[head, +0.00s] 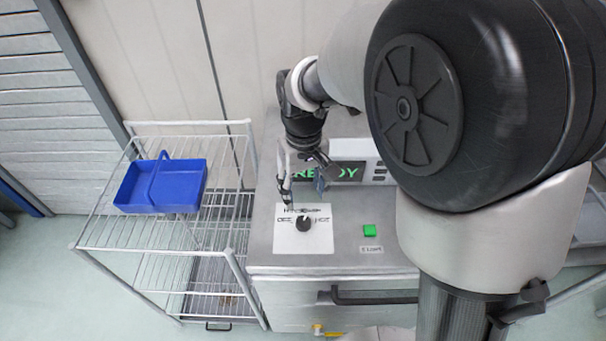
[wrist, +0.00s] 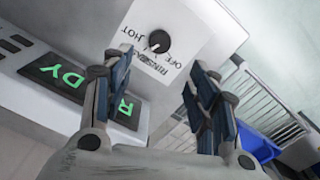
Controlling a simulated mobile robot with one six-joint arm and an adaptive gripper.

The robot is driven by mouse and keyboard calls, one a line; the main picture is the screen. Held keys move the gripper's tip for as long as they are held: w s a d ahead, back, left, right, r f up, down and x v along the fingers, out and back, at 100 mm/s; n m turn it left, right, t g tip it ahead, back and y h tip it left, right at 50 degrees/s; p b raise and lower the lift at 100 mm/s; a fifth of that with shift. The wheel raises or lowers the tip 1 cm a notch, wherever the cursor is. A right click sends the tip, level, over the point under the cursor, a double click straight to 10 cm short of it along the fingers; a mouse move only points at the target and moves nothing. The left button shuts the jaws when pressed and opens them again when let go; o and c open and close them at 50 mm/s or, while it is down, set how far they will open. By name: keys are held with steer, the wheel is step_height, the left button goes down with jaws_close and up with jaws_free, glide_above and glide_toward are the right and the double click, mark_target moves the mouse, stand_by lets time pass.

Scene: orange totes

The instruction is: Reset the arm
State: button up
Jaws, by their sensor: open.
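My gripper (head: 302,178) hangs over the grey machine top in the head view, in front of the display and just above the dial panel. In the wrist view my gripper (wrist: 160,100) has its two fingers spread wide with nothing between them. The black dial (head: 303,223) sits on a white label panel below the gripper. The dial also shows in the wrist view (wrist: 157,41), beyond the fingertips. My arm reaches in from the right and hides part of the machine.
A display (head: 346,173) with green letters stands at the back of the machine (head: 262,240). A green button (head: 370,230) is right of the dial. A wire rack (head: 110,235) at left holds a blue tote (head: 180,208). A black handle (head: 375,298) is on the machine's front.

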steer(key=s+d+r+m+t, duration=0.2)
steer(key=s+d+r, duration=0.5)
steer(key=r, duration=0.2)
steer(key=s+d+r+m+t, duration=0.1)
steer(key=s+d, duration=0.1)
steer(key=s, duration=0.4)
steer(key=s+d+r+m+t, duration=0.1)
steer(key=s+d+r, duration=0.1)
steer(key=s, duration=0.4)
steer(key=shift+s+d+t, duration=0.3)
steer(key=shift+s+d, duration=0.1)
steer(key=shift+d, duration=0.4)
